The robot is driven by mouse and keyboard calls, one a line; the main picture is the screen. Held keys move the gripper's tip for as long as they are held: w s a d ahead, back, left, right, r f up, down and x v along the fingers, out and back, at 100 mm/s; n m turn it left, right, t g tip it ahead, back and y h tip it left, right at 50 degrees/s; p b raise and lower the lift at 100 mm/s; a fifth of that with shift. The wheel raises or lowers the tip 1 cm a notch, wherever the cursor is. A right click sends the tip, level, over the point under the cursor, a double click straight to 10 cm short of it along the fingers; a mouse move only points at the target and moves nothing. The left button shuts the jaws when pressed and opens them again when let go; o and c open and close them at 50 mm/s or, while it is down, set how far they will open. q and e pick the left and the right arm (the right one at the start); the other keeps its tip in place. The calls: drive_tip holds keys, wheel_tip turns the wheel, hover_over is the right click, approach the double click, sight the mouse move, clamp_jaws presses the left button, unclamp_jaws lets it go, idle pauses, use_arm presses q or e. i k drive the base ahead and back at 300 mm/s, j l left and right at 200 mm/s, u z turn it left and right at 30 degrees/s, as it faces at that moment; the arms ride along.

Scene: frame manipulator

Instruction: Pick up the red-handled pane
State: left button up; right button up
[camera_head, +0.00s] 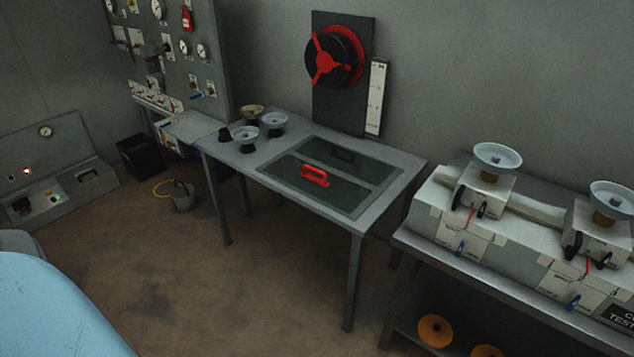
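The red handle (315,175) stands on a dark glass pane (291,171) in the camera_head view. The pane lies flat in a frame (352,213) set into the top of a grey table (262,177) in the middle of the picture. A second dark pane with a dark handle (342,154) lies behind it in the same frame. Neither of my grippers is in view, and nothing is seen touching the red handle.
Several small bowl-topped pieces (273,121) stand on the table's left end. A bench with bowl-topped units (497,157) stands at the right. A bucket (181,195) and black bin (140,155) are on the floor at left. The floor before the table is clear.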

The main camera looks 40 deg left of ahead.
sight(345, 195)
drive_tip(key=i+j, duration=0.25)
drive_tip(key=j, duration=0.2)
drive_tip(key=i+j, duration=0.3)
drive_tip(key=j, duration=0.2)
drive_tip(key=i+j, duration=0.25)
drive_tip(key=j, duration=0.2)
drive_tip(key=i+j, duration=0.3)
drive_tip(key=j, duration=0.2)
drive_tip(key=i+j, duration=0.25)
drive_tip(key=j, duration=0.2)
drive_tip(key=i+j, duration=0.25)
drive_tip(key=j, duration=0.25)
drive_tip(key=u, duration=0.05)
